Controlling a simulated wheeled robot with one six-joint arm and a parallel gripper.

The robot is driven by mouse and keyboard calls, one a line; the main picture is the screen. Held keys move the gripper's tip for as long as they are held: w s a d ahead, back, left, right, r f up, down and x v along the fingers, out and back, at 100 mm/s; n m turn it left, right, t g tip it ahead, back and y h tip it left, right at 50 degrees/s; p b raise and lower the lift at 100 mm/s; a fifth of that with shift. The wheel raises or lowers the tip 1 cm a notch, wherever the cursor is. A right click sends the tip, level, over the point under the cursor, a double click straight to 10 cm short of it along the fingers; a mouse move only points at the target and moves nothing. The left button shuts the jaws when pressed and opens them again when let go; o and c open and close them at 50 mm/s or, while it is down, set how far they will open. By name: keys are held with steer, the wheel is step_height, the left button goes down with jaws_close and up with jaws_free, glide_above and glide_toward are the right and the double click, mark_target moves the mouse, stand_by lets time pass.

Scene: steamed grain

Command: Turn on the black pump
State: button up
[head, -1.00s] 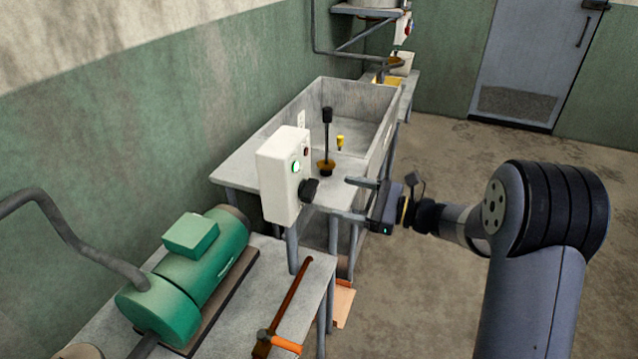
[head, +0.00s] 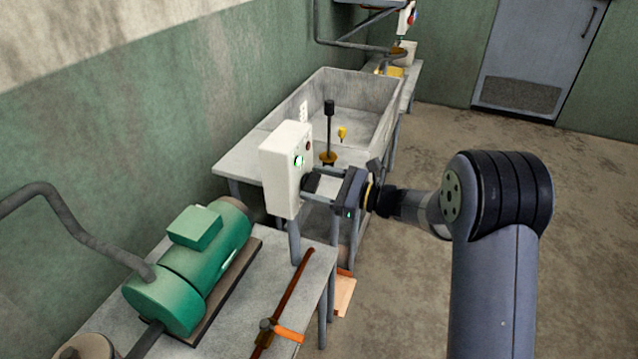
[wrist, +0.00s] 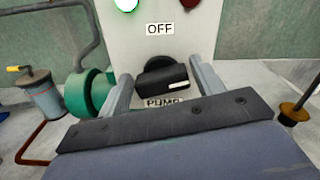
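A white control box (head: 280,172) stands on a post in the middle of the head view. It fills the top of the wrist view (wrist: 125,40), with an "OFF" label above a black knob (wrist: 162,76) and a partly covered "PUMP" label below it. The knob's bar looks nearly level, slightly tilted. My gripper (wrist: 163,82) is open, with one finger on each side of the knob; gaps show and I cannot tell any contact. In the head view my gripper (head: 308,184) reaches the box front and mostly hides the knob. A bright green lamp (wrist: 126,4) and a dark red one (wrist: 190,2) sit above.
A green motor-like machine (head: 195,250) sits on a metal table at lower left, with a brown pipe and an orange-handled valve (head: 290,333) beside it. A grey trough (head: 362,100) stands behind the box. The floor to the right is open.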

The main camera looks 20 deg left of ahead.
steer(key=c, duration=0.7)
steer(key=shift+o, duration=0.2)
steer(key=shift+r+m+p, duration=0.1)
steer(key=shift+m+p, duration=0.35)
steer(key=shift+m, duration=0.35)
steer(key=shift+w+m, duration=0.1)
steer(key=shift+m, duration=0.7)
steer(key=o, duration=1)
steer(key=d, duration=0.3)
steer(key=d+b, duration=0.1)
steer(key=d, duration=0.3)
steer(key=d+b, duration=0.1)
steer(key=d, duration=0.3)
steer(key=shift+s, duration=0.4)
steer(key=shift+a, duration=0.15)
